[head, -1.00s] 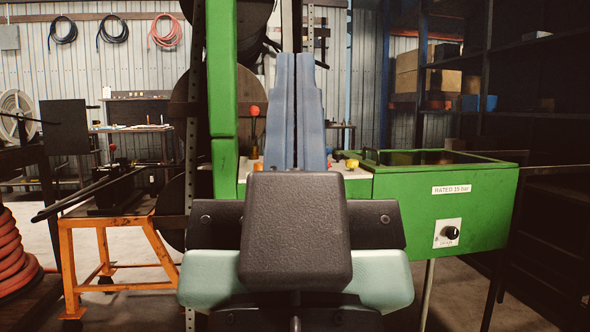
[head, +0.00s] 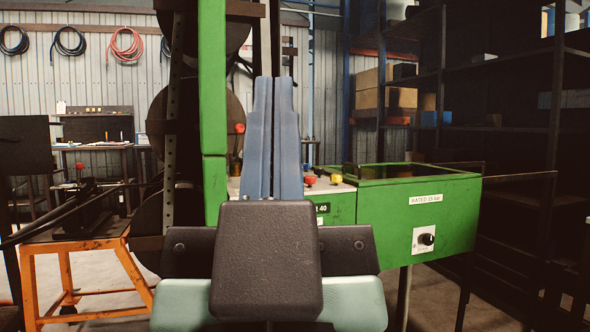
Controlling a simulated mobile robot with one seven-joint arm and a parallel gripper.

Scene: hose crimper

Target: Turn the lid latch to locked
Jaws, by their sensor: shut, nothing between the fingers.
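The green box (head: 375,217) stands right of centre, with a label reading "RATED 15 bar" (head: 426,198). Its top (head: 412,173) shows a dark panel in a green rim. On its front is a pale plate with a small black knob (head: 427,239), which looks like the lid latch. The plate's markings are too small to read, so I cannot tell the latch's setting. My gripper (head: 273,84), with two blue-grey fingers pressed together, points away from me. In the picture it is left of the box and apart from the knob. It hides part of the machine behind.
A green upright post (head: 213,95) stands left of my gripper. A red button (head: 310,180) and a yellow button (head: 336,178) are on the machine's top. An orange stand (head: 67,254) is at left. Dark shelving (head: 500,140) stands at right. Floor shows below the box.

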